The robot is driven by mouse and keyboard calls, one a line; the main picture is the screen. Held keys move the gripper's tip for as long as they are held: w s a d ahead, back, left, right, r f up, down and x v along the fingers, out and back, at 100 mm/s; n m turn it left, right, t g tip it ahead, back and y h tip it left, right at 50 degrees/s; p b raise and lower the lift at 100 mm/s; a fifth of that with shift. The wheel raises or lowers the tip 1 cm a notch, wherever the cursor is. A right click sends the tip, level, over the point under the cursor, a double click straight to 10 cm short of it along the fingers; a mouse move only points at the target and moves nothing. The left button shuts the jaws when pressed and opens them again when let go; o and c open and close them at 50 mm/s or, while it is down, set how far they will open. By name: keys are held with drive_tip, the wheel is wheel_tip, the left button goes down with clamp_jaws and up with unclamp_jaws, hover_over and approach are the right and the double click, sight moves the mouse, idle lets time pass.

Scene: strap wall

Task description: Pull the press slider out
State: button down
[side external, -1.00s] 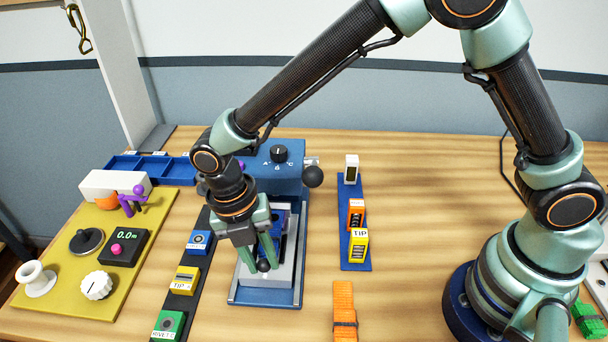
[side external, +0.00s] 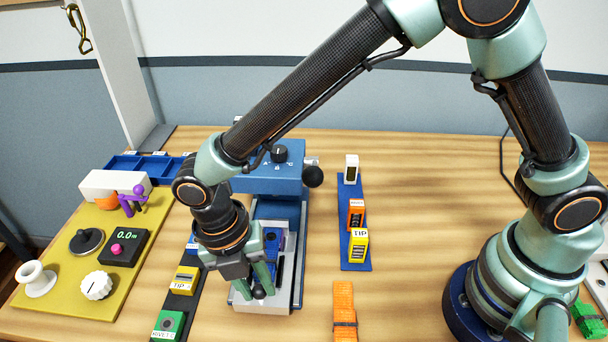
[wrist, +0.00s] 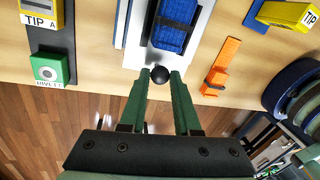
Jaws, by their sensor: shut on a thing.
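The press (side external: 268,180) is a blue machine with a dial and a black ball on its right side. Its grey slider (side external: 285,297) sticks out at the front of the blue base and carries a dark blue insert. A black ball knob (side external: 258,293) is at the slider's front end. My gripper (side external: 259,292) is shut on this knob, with one green finger on each side. In the wrist view the knob (wrist: 159,74) sits between the fingertips, and the blue webbing (wrist: 176,28) in the slider lies beyond it. My wrist hides part of the press.
A dark strip with blue, yellow (side external: 184,281) and green (side external: 168,325) blocks lies left of the press. An olive panel (side external: 60,265) is further left. A blue strip (side external: 356,263) with small blocks and an orange strap (side external: 344,310) lie to the right.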

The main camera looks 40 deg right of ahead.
drive_tip(key=shift+s+a+r, duration=0.1)
drive_tip(key=shift+s+a, duration=0.8)
drive_tip(key=shift+a, duration=0.2)
drive_tip(key=c, duration=0.6)
unclamp_jaws()
drive_tip(key=shift+c, duration=0.2)
drive_tip(key=shift+d, duration=0.1)
wheel_tip(320, 180, up, 12)
drive_tip(key=w+a, duration=0.1)
drive_tip(key=shift+w+a, duration=0.2)
drive_tip(key=shift+a, duration=0.2)
